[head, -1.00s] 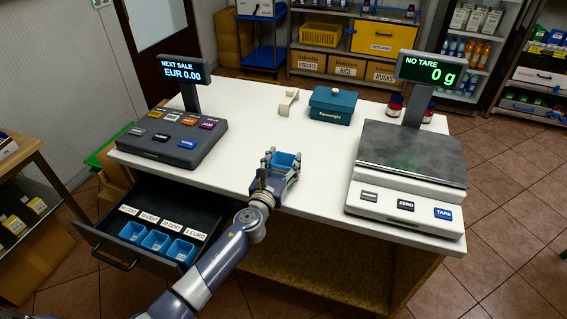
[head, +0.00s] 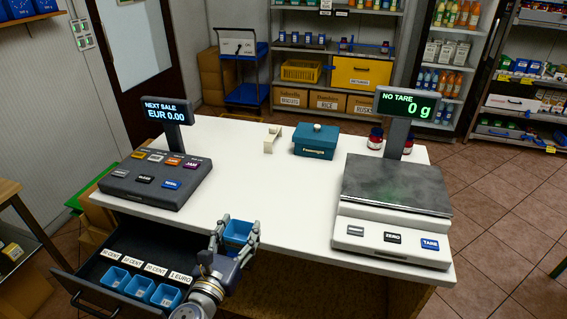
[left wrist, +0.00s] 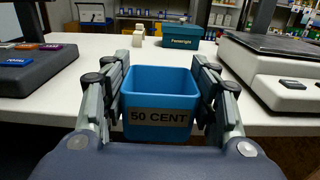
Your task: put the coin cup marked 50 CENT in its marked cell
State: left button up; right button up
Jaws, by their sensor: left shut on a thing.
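The blue square cup marked 50 CENT (left wrist: 160,103) is upright between the fingers of my left gripper (left wrist: 160,100), its label facing the wrist camera. In the head view the left gripper (head: 238,233) is shut on this cup (head: 238,231), at the counter's front edge. The open black cash drawer (head: 82,290) is to the left and lower. It holds blue cups (head: 140,287) in a row, with white labels behind them. My arm hides the drawer's right part.
A keypad register (head: 155,180) stands on the white counter (head: 265,180) above the drawer. A scale (head: 395,195) stands at the right. A teal box (head: 316,142) and a small beige object (head: 271,139) are at the back. The counter's middle is clear.

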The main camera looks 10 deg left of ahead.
pick_arm(q)
jog(key=s+d+r, duration=0.1)
jog(key=s+r, duration=0.1)
jog(key=s, duration=0.5)
jog(key=s+d+r, duration=0.2)
jog(key=s, duration=0.6)
jog(key=shift+s+d+r+y, duration=0.2)
jog(key=shift+s+d+y, duration=0.05)
jog(key=shift+s+y, duration=0.05)
jog(key=shift+w+d, duration=0.1)
jog(key=shift+d, duration=0.05)
